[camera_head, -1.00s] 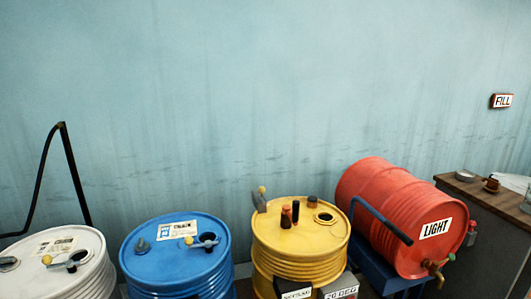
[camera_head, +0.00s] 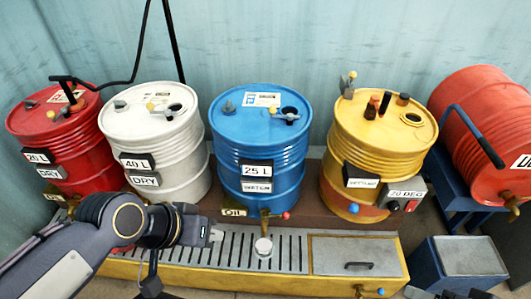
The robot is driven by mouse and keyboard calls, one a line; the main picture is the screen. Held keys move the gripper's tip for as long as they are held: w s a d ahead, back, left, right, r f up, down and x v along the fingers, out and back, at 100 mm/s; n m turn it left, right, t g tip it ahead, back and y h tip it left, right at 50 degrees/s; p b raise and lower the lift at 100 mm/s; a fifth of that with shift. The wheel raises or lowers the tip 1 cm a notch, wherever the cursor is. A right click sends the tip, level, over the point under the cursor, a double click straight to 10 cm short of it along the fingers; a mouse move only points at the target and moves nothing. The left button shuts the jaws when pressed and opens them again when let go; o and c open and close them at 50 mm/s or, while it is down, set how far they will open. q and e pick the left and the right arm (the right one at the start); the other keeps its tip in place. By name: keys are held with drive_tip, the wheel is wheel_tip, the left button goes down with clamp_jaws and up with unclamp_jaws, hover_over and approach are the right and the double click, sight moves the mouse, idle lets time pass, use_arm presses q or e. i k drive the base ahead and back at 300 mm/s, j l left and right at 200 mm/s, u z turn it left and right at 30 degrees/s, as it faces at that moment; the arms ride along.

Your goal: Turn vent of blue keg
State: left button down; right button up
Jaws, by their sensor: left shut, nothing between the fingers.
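The blue keg (camera_head: 259,150) stands upright in the middle of the row, with labels "25 L" and "VRETIUM" on its front. On its lid a grey lever with a small yellow knob, seemingly the vent (camera_head: 286,115), sits by a dark round opening. A grey cap (camera_head: 228,107) is at the left of the lid. My left gripper (camera_head: 216,235) is in front of the keg and well below its lid, over the left part of the slotted drip tray. It is shut and empty, apart from the keg. My right gripper does not show.
A white keg (camera_head: 158,155) and a red keg (camera_head: 60,130) stand left. A yellow keg (camera_head: 382,140) stands right, beside a lying red barrel (camera_head: 482,130). A tap (camera_head: 265,216) sticks out below the blue keg, over the drip tray (camera_head: 350,255). A black pipe rises behind.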

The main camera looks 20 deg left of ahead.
sight(227, 108)
drive_tip(key=i+j+u, duration=0.1)
drive_tip(key=j+u, duration=0.25)
drive_tip(key=i+j+u, duration=0.15)
drive_tip(key=j+u, duration=0.25)
drive_tip(key=j, duration=0.15)
drive_tip(key=i+j+u, duration=0.15)
drive_tip(key=j+u, duration=0.2)
drive_tip(key=i+j+u, duration=0.25)
drive_tip(key=u, duration=0.15)
drive_tip(key=j, duration=0.15)
